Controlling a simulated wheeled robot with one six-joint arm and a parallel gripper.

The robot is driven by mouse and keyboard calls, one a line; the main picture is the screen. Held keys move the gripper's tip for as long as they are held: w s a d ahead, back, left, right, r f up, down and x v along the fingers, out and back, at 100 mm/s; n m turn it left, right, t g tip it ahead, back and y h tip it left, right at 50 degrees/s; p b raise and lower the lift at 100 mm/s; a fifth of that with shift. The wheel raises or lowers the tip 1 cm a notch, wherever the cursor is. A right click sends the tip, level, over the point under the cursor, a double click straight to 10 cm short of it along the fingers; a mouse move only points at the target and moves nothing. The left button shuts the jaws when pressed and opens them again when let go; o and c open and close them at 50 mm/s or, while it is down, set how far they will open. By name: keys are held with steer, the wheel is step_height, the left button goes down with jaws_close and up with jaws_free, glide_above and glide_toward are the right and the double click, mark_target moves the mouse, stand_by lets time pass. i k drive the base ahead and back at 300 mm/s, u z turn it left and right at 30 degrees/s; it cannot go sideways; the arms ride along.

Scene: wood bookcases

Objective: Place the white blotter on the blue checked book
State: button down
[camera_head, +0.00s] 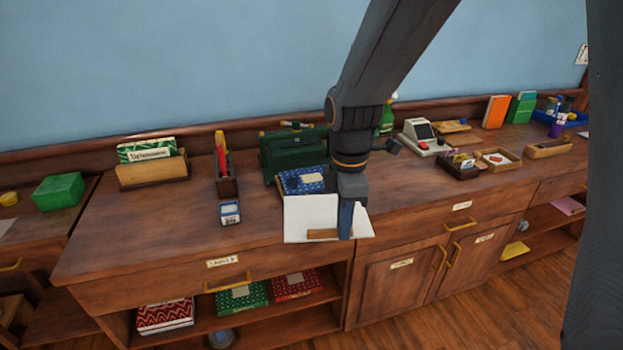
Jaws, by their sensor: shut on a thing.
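The white blotter (308,212) is a flat white sheet with a brown wooden strip at its front, near the front edge of the counter. My gripper (346,226) points down at its right part and is shut on it. My gripper hides some of the blotter, and I cannot tell whether it touches the counter. The blue checked book (311,177) lies just behind the blotter, in front of a green case, and is partly hidden by my arm.
The green case (285,151) stands behind the book. A small blue-and-white box (230,212) and a pen holder (226,180) are to the left. A white register-like machine (424,139) and small trays (499,160) are to the right. The left counter front is clear.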

mark_target(313, 178)
steer(key=i, duration=1)
